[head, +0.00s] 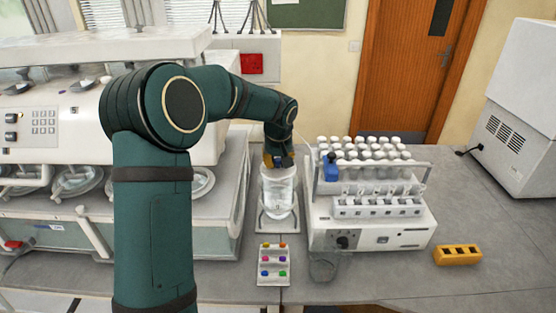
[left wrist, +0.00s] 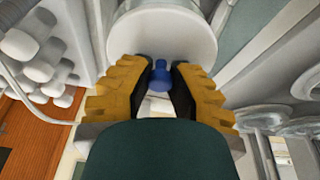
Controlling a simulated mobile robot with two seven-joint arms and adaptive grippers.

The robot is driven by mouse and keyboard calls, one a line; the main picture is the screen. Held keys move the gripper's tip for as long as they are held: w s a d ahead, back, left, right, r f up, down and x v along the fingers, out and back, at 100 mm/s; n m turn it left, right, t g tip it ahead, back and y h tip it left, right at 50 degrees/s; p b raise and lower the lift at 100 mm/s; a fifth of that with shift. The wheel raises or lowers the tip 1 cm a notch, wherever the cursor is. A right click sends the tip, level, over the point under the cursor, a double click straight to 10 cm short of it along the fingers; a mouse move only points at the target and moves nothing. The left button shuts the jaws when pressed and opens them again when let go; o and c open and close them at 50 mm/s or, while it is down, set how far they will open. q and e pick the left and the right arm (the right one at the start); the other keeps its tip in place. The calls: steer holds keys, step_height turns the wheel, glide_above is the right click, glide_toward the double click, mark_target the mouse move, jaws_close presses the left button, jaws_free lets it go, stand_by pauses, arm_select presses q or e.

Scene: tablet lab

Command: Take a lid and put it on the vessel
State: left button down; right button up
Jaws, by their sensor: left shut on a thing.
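The vessel (head: 279,198) is a clear, whitish cylinder standing upright on a small pale stand between the two machines in the head view. My left gripper (head: 278,160), with yellow fingers, is right above the vessel's top. In the left wrist view my left gripper (left wrist: 160,66) is shut on the blue knob of the lid (left wrist: 160,79). A white round disc (left wrist: 165,38) lies just beyond the fingertips; I cannot tell whether it belongs to the lid or the vessel. Whether the lid touches the vessel's rim is hidden by the fingers. My right gripper is not in view.
A white machine with a rack of several white-capped tubes (head: 370,150) and a blue piece (head: 331,168) stands close on the right. A large white apparatus (head: 60,120) is on the left. A small tray (head: 273,277) with coloured pieces and a yellow block (head: 458,255) lie in front.

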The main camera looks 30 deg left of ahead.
arm_select(q)
steer(key=shift+w+a+f, duration=0.3)
steer(key=shift+w+f, duration=0.2)
steer(key=shift+f, duration=0.1)
steer(key=shift+w+a+f, duration=0.3)
steer(key=shift+w+f, duration=0.2)
steer(key=shift+f, duration=0.05)
steer(key=shift+f+b, duration=1)
steer(key=shift+f, duration=0.25)
steer(key=c, duration=0.9)
jaws_free()
steer(key=v, duration=1.2)
